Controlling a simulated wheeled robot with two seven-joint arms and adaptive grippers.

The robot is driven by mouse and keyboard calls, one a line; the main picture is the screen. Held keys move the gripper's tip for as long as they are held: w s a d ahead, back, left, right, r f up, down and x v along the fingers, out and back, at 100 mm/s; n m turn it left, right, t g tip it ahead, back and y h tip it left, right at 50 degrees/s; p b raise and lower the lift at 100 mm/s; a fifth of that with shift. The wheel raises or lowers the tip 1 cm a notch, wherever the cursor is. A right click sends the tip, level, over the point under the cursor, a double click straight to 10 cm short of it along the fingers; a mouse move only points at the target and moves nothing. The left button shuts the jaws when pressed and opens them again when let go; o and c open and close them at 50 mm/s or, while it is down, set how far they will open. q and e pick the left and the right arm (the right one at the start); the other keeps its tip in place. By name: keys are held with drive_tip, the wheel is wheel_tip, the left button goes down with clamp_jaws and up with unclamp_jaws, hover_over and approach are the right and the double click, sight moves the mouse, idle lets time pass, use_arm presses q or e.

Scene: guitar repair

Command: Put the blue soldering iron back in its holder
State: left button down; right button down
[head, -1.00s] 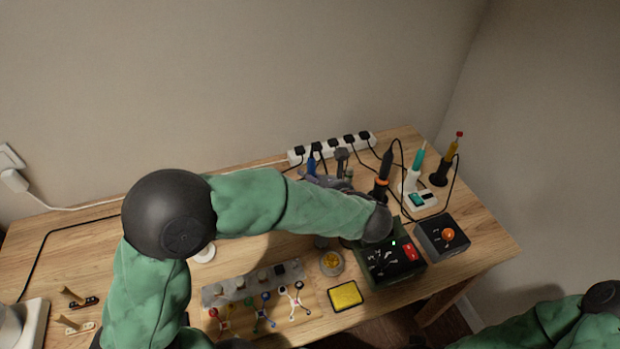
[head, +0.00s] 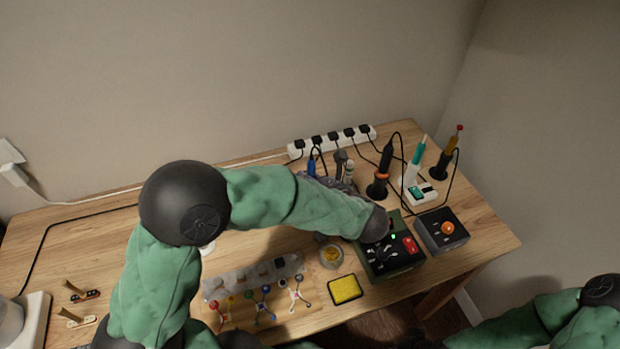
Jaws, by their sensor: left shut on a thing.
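The blue soldering iron (head: 311,166) shows as a short blue upper part with a dark cord, at the back of the table in front of the power strip. My left gripper (head: 333,184) is shut on it. The gripper is mostly covered by my own left forearm and wrist, so the fingertips and the iron's lower end are hidden. I cannot make out the blue iron's holder; it may be behind my arm. My right arm is at the bottom right corner, and its gripper does not show clearly.
Just right of my gripper stand a black iron with an orange ring (head: 383,170), a teal iron (head: 416,160) and a yellow one (head: 449,155). A green station (head: 392,262) and a grey box (head: 441,232) are nearer. A white power strip (head: 331,140) lies behind; a yellow sponge (head: 345,289) lies in front.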

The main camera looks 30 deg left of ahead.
sight(310, 162)
use_arm(q)
drive_tip(key=shift+f, duration=0.2)
drive_tip(key=shift+f, duration=0.6)
drive_tip(key=c, duration=0.9)
unclamp_jaws()
drive_tip(key=o, duration=0.7)
drive_tip(key=shift+r, duration=0.1)
drive_tip(key=shift+r+p, duration=3.2)
drive_tip(key=shift+r, duration=2.2)
